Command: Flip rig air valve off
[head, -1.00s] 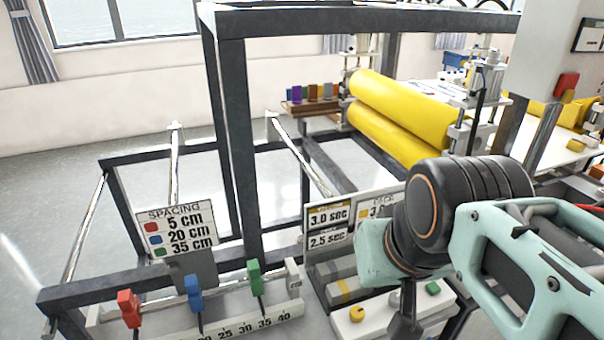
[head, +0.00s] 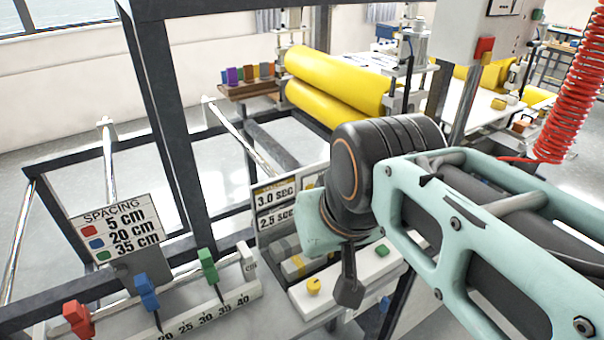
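I cannot pick out the rig air valve with certainty. A red block (head: 484,47) with a yellow block (head: 486,58) below it sits on the grey panel (head: 470,25) at the upper right. A red coiled hose (head: 568,105) hangs at the right edge. My gripper (head: 348,292) points down in front of the timing sign, over the white box with a yellow knob (head: 313,285). Only a dark end part of it shows below my wrist, so its opening is hidden. I see nothing held in it.
A spacing sign (head: 113,225) stands at the left above a ruler rail (head: 195,312) with red (head: 78,320), blue (head: 147,291) and green (head: 208,265) clamps. Dark frame posts (head: 165,120) rise behind. Yellow rollers (head: 335,82) and a white table lie beyond my arm.

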